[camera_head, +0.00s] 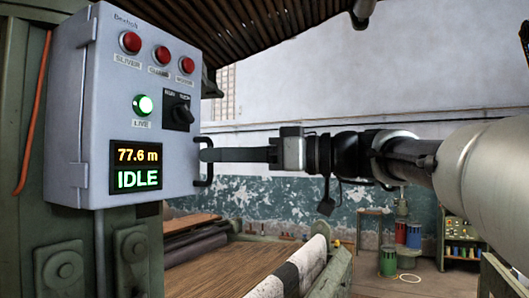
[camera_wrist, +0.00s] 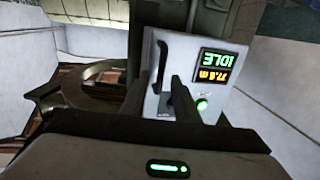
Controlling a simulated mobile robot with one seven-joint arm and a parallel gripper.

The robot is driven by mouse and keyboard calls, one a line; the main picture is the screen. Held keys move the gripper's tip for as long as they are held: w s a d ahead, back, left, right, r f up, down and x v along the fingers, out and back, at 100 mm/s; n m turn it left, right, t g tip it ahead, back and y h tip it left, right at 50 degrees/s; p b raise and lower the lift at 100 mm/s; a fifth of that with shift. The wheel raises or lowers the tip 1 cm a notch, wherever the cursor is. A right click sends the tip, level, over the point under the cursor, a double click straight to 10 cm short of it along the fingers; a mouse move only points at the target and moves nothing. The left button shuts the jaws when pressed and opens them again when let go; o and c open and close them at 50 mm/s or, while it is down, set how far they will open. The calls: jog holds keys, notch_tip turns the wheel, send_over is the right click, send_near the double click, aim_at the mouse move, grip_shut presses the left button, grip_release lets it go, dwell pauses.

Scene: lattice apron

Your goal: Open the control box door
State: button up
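The grey control box (camera_head: 75,105) is at the left in the head view, its door front (camera_head: 110,85) closed flush. The door carries red lamps, a green lamp, a black knob and a display reading 77.6 m and IDLE. A black bar handle (camera_head: 207,172) is on the door's right edge. My gripper (camera_head: 203,155) reaches in from the right, its fingertips at the handle. In the wrist view the box looks upside down, and the handle (camera_wrist: 161,62) shows between the two spread dark fingers of my gripper (camera_wrist: 158,88). I cannot tell whether they touch it.
The box is mounted on a green machine frame (camera_head: 25,120) with an orange cable (camera_head: 35,115). A wooden slatted bed (camera_head: 215,270) lies below right. Drums (camera_head: 388,260) and a shelf (camera_head: 462,235) stand far back. The space right of the door is open apart from my arm.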

grip_shut()
jog(key=shift+f, duration=0.1)
